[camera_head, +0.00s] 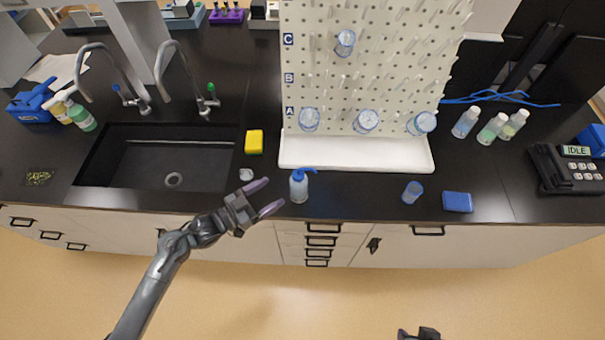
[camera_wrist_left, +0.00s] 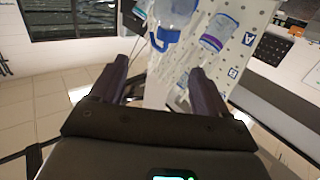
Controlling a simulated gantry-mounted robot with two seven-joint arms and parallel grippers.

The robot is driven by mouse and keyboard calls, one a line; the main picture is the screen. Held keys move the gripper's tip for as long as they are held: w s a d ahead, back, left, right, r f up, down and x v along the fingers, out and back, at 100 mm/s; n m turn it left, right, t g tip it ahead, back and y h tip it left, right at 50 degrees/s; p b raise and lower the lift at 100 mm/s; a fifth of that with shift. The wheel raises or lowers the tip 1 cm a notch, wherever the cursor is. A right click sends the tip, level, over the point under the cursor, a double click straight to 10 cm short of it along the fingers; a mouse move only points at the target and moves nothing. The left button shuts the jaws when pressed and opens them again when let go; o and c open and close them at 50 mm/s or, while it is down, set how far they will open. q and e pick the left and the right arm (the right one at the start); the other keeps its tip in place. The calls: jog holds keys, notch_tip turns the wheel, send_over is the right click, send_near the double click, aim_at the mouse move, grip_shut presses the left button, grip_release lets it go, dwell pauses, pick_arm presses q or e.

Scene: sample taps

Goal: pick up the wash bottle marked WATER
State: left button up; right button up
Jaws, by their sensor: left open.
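A wash bottle (camera_head: 298,188) with a blue cap and spout stands upright at the front of the black bench, below the peg board's left end. Its marking is too small to read. My left gripper (camera_head: 274,193) is open and empty just left of the bottle, its fingers pointing toward it and apart from it. In the left wrist view the two fingers (camera_wrist_left: 159,72) are spread, with a clear thing with blue parts (camera_wrist_left: 165,38) beyond them; I cannot tell whether it is the bottle. A dark part of my right gripper (camera_head: 425,334) barely shows at the bottom edge.
A white peg board (camera_head: 370,60) with hanging glassware and a tray (camera_head: 355,152) stands behind the bottle. A yellow sponge (camera_head: 254,141) and a sink (camera_head: 150,160) are to the left. A small beaker (camera_head: 412,192) and a blue block (camera_head: 457,201) are to the right.

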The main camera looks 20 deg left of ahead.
aim_at(297, 174)
pick_arm(q)
jog(key=x, duration=0.2)
jog(key=b+x, duration=0.1)
jog(key=x, duration=0.2)
jog(key=shift+w+a+r, duration=0.15)
jog(key=shift+w+a, duration=0.1)
jog(key=shift+w, duration=0.1)
jog(key=shift+f+x, duration=0.15)
jog(key=shift+x, duration=1.45)
jog(key=shift+f+x, duration=0.2)
jog(key=shift+x, duration=1.35)
pick_arm(e)
jog(key=shift+s+d+f, duration=0.15)
jog(key=shift+s+f, duration=0.3)
jog(key=shift+f, duration=0.35)
pick_arm(q)
grip_shut()
